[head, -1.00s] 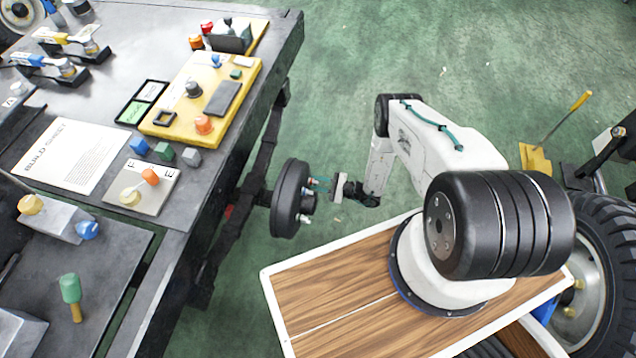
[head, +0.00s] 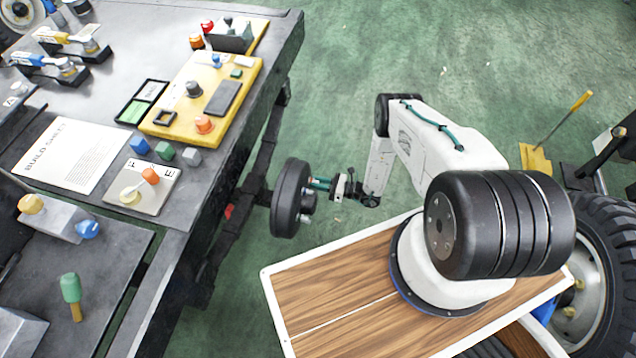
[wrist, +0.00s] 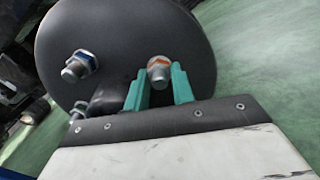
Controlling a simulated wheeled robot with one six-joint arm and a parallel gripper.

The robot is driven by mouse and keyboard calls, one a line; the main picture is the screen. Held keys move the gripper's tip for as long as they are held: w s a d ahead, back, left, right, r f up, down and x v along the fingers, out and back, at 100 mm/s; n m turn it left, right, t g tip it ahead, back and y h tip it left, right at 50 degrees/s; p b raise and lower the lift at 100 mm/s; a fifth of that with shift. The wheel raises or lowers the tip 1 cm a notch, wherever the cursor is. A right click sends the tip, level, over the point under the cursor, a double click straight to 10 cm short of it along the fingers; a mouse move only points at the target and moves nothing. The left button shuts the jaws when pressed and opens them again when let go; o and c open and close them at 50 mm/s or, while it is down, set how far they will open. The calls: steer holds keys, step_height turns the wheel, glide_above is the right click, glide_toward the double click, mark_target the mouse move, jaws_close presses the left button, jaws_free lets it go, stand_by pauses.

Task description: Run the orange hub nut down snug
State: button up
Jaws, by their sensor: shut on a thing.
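The orange hub nut (wrist: 159,63) shows in the wrist view as an orange-marked nut around a threaded stud on the black hub drum (wrist: 120,25). My gripper (wrist: 160,76) has its two green fingers on either side of this nut and is shut on it. In the head view the drum (head: 287,200) hangs beside the bench, and my gripper (head: 322,183) reaches its right face. The fingers hide part of the nut's sides, so I cannot tell whether it sits flush against the drum. A second nut with blue marking (wrist: 82,64) sits on another stud to the left.
The workbench (head: 230,150) stands left of the drum, with a yellow panel (head: 240,75) and several small parts on it. My wood-topped deck lies below the arm. Green floor (head: 340,60) is open beyond the drum.

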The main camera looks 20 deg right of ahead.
steer(key=m, duration=0.6)
steer(key=shift+m, duration=0.3)
stand_by(0.4)
steer(key=o, duration=1)
steer(key=v, duration=0.8)
